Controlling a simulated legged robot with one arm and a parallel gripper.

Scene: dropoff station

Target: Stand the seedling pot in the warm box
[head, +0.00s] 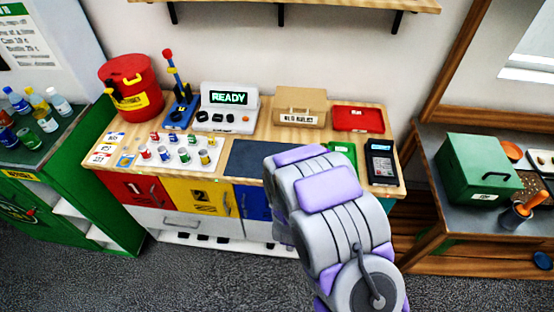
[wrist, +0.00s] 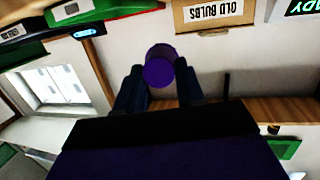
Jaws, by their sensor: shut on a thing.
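In the wrist view my gripper (wrist: 160,88) is shut on a purple, round, cup-like thing (wrist: 160,70) between its two dark fingers. No plant shows on it, and I cannot tell whether it is the seedling pot. In the head view my purple and grey arm hides the gripper and what it holds. A green box (head: 478,163) with a white label stands on the right-hand table, its lid apparently down. The label is too small to read, so I cannot tell whether it is the warm box.
A dark pot with an orange-handled tool (head: 518,213) stands near the right-hand table's front edge. The wooden counter (head: 225,137) holds a red bin (head: 130,85), a READY display (head: 228,105), a beige box (head: 300,105), small cans and a card terminal (head: 381,160).

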